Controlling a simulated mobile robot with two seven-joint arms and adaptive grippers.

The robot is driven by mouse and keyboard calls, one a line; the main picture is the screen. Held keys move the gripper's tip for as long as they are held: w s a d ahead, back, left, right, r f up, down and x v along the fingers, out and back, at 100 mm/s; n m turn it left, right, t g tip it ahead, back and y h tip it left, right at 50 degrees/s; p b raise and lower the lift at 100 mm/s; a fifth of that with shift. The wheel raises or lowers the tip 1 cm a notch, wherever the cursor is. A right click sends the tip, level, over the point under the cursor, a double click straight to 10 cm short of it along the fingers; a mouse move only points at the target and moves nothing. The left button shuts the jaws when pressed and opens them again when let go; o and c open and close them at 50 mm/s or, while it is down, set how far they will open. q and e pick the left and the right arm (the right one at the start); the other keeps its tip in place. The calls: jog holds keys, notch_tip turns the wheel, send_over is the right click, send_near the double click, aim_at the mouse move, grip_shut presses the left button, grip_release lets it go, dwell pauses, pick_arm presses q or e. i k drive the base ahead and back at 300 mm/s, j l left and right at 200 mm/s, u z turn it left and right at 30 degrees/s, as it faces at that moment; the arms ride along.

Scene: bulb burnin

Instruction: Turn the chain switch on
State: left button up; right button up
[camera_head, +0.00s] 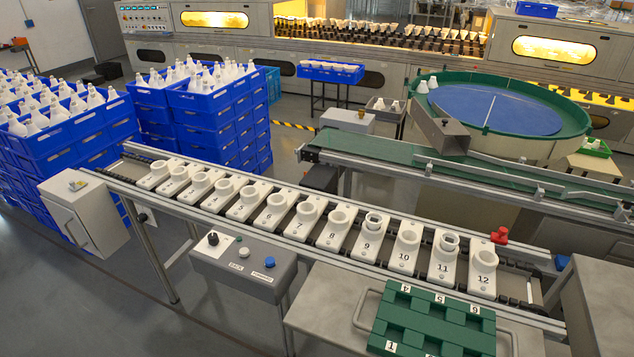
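A grey control box (236,275) is mounted at the front side of the chain conveyor (110,181). On its top are a black rotary knob (213,239) at the left, a white button (244,252) in the middle and a blue button (269,262) at the right. The knob has a small white mark; its setting is too small to read. I cannot tell for certain which control is the chain switch. Neither of my grippers is in view, and nothing covers the control box.
Numbered white holders (264,220) line the conveyor. A green tray (450,325) lies on a grey table (330,300) right of the control box. A grey cabinet (88,215) stands at the conveyor's left end. Blue crates (60,140) are stacked behind. Floor at front left is clear.

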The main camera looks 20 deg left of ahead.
aim_at(213, 240)
jog(key=u, duration=1.25)
